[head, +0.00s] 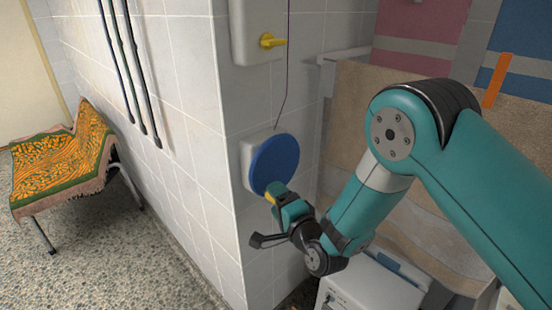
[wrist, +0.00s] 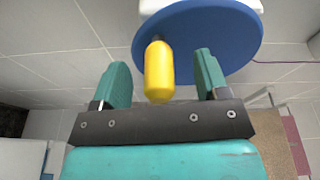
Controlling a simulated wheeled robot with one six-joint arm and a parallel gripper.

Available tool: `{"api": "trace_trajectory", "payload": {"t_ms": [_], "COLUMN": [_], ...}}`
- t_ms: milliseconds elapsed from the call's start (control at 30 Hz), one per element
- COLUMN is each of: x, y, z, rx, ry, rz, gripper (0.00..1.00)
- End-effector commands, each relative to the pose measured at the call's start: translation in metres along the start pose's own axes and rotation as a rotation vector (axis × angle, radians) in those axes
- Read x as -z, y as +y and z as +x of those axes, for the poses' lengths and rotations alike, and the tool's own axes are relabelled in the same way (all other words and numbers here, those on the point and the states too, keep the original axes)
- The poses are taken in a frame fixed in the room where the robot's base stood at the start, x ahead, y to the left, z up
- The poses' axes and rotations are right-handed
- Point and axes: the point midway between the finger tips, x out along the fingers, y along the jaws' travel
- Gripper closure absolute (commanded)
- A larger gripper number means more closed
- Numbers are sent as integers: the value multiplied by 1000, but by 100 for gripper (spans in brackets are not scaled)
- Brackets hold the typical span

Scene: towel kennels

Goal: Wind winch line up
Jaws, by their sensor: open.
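The winch is a blue disc (head: 276,163) on a white wall mount (head: 246,165), with a thin dark line (head: 287,80) running up from it. The disc also fills the top of the wrist view (wrist: 215,40). A yellow handle (wrist: 159,72) sticks out from the disc; in the head view (head: 270,198) it is mostly hidden by my gripper. My gripper (wrist: 160,75) is open, with one teal finger on each side of the handle. A gap shows between the handle and each finger.
A white box with a yellow knob (head: 272,41) is on the tiled wall above the winch. A bench with a patterned cloth (head: 62,160) stands at left. Dark pipes (head: 130,75) run down the wall. A white appliance (head: 370,290) stands low below my arm.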

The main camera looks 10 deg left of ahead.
Motion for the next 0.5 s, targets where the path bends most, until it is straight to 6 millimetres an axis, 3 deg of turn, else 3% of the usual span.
{"api": "trace_trajectory", "payload": {"t_ms": [500], "x": [1], "y": [-4], "z": [13], "rx": [-2], "ry": [0], "rz": [0], "gripper": [32]}}
